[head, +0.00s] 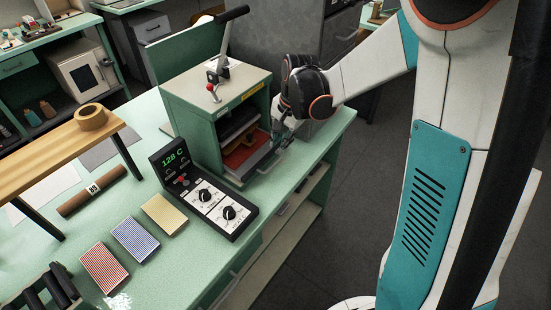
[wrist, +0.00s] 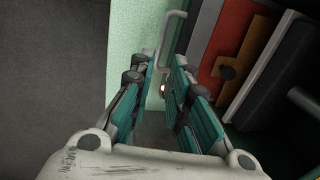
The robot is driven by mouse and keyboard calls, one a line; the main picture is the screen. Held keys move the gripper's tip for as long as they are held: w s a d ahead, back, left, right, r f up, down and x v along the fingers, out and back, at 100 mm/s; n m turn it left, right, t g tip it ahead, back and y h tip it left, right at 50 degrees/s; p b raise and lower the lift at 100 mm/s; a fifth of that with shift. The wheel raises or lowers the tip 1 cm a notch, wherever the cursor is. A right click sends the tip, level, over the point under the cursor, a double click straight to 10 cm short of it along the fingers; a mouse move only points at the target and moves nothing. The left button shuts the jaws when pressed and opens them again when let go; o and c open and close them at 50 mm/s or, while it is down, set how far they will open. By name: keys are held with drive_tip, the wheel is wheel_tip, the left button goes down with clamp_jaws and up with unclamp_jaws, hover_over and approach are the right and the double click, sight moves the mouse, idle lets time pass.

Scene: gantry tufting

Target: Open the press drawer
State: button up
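The press (head: 215,100) is a green box with a black-handled lever on top, standing on the green bench in the head view. Low in its open front is the drawer (head: 262,160), with a grey front edge and a red and orange inside. In the wrist view the drawer's red surface (wrist: 207,65) is at the right. A grey bar handle (wrist: 167,32) sticks out from it at the top centre. My gripper (head: 284,138) is at the drawer front. In the wrist view its fingertips (wrist: 163,66) are apart, with the handle's near end between them; contact is unclear.
A control box (head: 205,190) reading 128 C stands on the bench in front of the press. Striped cards (head: 134,239), a brown roll (head: 92,190) and a wooden shelf (head: 60,155) with a tape ring lie to the left. Open floor is right of the bench edge.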

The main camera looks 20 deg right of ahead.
sight(275, 163)
drive_tip(key=f, duration=0.3)
drive_tip(key=w+f+b, duration=0.1)
drive_tip(key=f, duration=0.2)
drive_tip(key=a+f+b, duration=0.1)
drive_tip(key=f, duration=0.2)
drive_tip(key=shift+w+a+f, duration=0.1)
drive_tip(key=shift+w+f, duration=0.15)
drive_tip(key=shift+w, duration=0.05)
clamp_jaws()
